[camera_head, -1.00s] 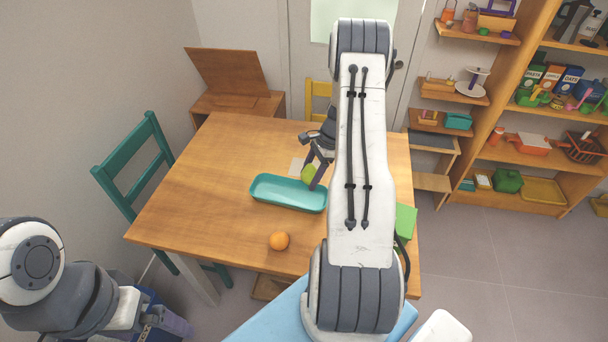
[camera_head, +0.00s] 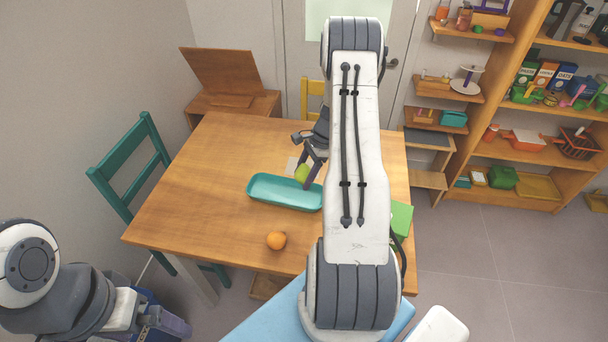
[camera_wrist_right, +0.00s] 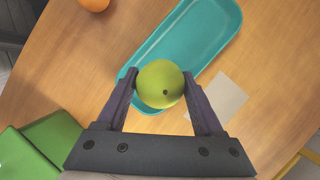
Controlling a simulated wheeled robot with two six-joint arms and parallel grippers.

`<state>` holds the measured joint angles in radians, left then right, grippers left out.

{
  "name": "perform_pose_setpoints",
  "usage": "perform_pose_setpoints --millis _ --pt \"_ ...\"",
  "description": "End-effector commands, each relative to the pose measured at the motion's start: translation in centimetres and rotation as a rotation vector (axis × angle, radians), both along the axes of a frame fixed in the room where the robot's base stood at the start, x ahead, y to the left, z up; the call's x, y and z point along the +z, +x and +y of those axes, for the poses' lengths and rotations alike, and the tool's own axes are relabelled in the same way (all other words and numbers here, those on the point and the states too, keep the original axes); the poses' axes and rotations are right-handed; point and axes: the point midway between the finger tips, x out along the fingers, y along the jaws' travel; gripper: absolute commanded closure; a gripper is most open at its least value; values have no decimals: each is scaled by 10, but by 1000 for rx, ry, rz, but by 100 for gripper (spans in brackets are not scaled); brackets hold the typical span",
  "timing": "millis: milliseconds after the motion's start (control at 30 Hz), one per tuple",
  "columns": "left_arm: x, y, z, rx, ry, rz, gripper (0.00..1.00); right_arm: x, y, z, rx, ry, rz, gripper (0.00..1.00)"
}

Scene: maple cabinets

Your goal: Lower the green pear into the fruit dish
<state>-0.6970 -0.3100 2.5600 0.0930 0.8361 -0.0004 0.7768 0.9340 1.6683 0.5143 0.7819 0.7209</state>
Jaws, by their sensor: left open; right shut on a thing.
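The green pear (camera_head: 302,173) is held between the fingers of my right gripper (camera_head: 308,178). In the right wrist view the pear (camera_wrist_right: 160,84) sits between both fingertips, and the right gripper (camera_wrist_right: 160,90) is shut on it. The teal fruit dish (camera_head: 284,203) lies on the table. In the head view the pear shows at the dish's far edge. In the wrist view the pear overlaps one end of the dish (camera_wrist_right: 208,38); its height above the dish is hard to tell. My left gripper (camera_head: 165,324) is open at the lower left, away from the table.
An orange (camera_head: 276,240) lies on the wooden table (camera_head: 190,200) in front of the dish. A pale card (camera_wrist_right: 219,97) lies beside the dish. A green box (camera_head: 401,217) stands at the table's right side, partly behind my right arm. The table's left part is clear.

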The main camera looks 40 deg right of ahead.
Motion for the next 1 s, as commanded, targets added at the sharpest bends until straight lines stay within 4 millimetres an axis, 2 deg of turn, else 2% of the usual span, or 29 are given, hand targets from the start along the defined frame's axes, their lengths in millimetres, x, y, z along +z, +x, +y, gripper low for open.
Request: perform_pose_setpoints --millis 533,1000 --pt "-14 0 0 0 0 0 0 -22 0 0 0 0 0 93" --pt "-14 0 0 0 0 0 0 -22 0 0 0 0 0 93"
